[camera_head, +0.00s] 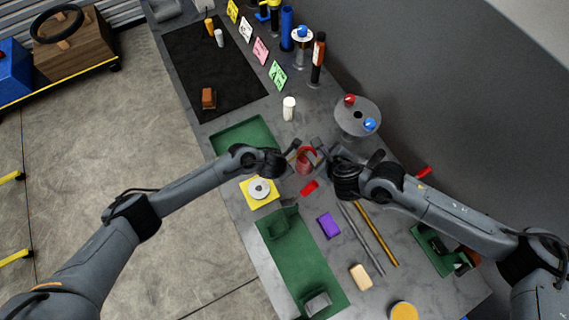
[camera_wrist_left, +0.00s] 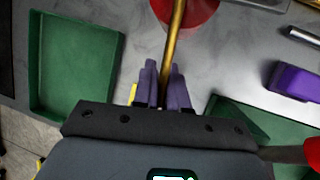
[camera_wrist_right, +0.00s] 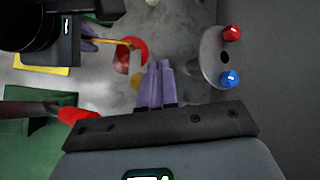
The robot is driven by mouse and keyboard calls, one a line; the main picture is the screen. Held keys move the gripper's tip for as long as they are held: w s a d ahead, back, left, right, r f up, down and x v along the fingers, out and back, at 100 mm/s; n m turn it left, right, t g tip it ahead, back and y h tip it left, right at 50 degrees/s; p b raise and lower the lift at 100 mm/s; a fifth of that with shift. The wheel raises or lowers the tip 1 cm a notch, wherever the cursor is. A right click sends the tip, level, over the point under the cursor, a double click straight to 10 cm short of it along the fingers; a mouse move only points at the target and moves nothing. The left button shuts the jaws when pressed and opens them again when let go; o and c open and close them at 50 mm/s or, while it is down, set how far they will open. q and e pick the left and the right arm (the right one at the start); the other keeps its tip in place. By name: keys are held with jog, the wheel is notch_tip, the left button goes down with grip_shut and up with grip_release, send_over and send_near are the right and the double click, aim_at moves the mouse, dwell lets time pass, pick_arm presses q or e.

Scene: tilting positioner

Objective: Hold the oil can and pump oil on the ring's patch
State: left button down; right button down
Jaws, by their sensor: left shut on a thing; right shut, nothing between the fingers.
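A red round-bodied object with a thin gold spout, apparently the oil can (camera_head: 304,160), is between my two grippers; its red body also shows in the left wrist view (camera_wrist_left: 196,12) and the right wrist view (camera_wrist_right: 124,60). My left gripper (camera_wrist_left: 164,68) is shut on the gold spout or stem. My right gripper (camera_wrist_right: 160,66) is shut and empty, close to the red body on its right side in the head view; contact is unclear. A pale ring (camera_head: 259,188) sits on a yellow plate (camera_head: 271,202). I cannot make out an oil patch on it.
A grey disc stand (camera_head: 357,130) carries a red and a blue knob. A green tray (camera_head: 243,134) and a green mat (camera_head: 302,262) lie along the left. A red piece (camera_head: 309,187), a purple block (camera_head: 328,225) and two rods (camera_head: 377,235) lie in front. A white bottle (camera_head: 289,108) stands behind.

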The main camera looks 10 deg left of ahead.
jog(key=shift+f, duration=2.95)
jog(key=shift+f, duration=0.15)
dwell(0.7)
jog(key=shift+f, duration=0.75)
dwell(0.7)
jog(key=shift+r, duration=0.85)
jog(key=shift+r, duration=0.1)
